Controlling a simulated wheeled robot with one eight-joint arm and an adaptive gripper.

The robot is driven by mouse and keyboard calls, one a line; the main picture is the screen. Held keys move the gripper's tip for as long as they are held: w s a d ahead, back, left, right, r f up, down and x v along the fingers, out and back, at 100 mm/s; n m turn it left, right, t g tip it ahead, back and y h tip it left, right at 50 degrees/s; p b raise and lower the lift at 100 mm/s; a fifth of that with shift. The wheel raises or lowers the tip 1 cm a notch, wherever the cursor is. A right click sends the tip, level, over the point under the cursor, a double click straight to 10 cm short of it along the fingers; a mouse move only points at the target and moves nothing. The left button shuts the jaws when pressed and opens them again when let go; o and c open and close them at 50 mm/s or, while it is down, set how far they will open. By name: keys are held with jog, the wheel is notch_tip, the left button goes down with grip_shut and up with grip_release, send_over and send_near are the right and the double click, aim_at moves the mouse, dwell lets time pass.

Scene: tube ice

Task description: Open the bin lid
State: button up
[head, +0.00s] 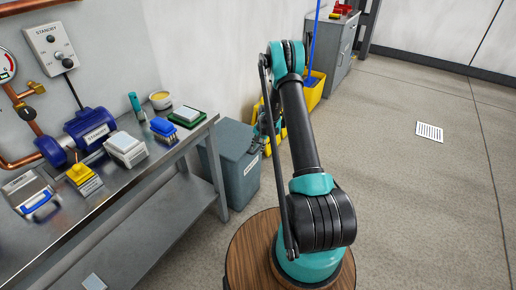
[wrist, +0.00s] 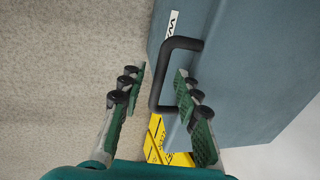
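The bin (head: 240,178) is a grey-blue box with a lid (head: 229,137) on top, standing on the floor beside the end of the bench. The lid looks closed in the head view. In the wrist view the bin (wrist: 240,75) fills the right side, with a black U-shaped handle (wrist: 183,43) standing out from it. My gripper (wrist: 160,70) is open. The head view mostly hides the gripper behind my arm.
A metal bench (head: 130,185) with a blue motor (head: 90,130) and several small items runs along the left wall. A yellow bucket (head: 313,92) and grey cabinet (head: 341,50) stand beyond the bin.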

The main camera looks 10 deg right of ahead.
jog(key=shift+c, duration=0.2)
grip_shut()
